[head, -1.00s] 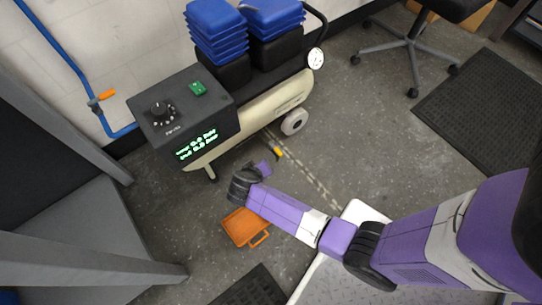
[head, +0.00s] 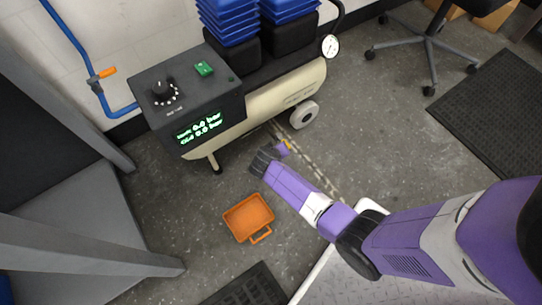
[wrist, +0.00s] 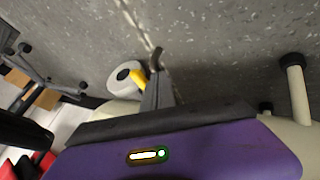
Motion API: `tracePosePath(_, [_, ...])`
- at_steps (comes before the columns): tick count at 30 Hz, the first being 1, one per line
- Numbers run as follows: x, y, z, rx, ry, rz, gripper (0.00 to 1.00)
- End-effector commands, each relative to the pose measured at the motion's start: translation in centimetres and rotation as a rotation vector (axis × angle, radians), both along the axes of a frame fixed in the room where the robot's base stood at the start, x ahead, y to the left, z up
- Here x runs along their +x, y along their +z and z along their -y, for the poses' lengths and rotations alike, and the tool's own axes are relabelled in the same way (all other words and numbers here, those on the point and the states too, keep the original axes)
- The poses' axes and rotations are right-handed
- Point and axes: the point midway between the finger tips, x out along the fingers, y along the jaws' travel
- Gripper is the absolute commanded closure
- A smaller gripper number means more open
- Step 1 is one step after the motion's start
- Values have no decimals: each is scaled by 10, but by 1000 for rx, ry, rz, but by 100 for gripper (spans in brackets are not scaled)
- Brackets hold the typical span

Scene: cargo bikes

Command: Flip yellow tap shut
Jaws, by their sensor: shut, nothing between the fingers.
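The yellow tap (head: 289,145) is a small lever low under the compressor's tank, partly hidden by my gripper in the head view. In the wrist view the yellow tap (wrist: 138,78) shows just left of my fingers, close to a wheel. My gripper (wrist: 157,62) is shut and empty, with its dark fingers beside the lever; whether they touch it I cannot tell. In the head view my gripper (head: 287,149) is small and low near the floor beside the tank, its fingertips hard to make out.
A white wheel (head: 304,114) and tank legs stand near my gripper. An orange crate (head: 248,216) lies on the floor. A blue pipe with an orange handle (head: 106,72) runs up the wall.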

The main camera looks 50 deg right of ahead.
Motion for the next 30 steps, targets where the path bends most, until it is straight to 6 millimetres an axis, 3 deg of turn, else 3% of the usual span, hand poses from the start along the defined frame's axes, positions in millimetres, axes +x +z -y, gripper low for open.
tracePosePath(6, [-4, 0, 13, 1, 0, 1, 100])
tracePosePath(30, [-9, 1, 17, 0, 66, 0, 100])
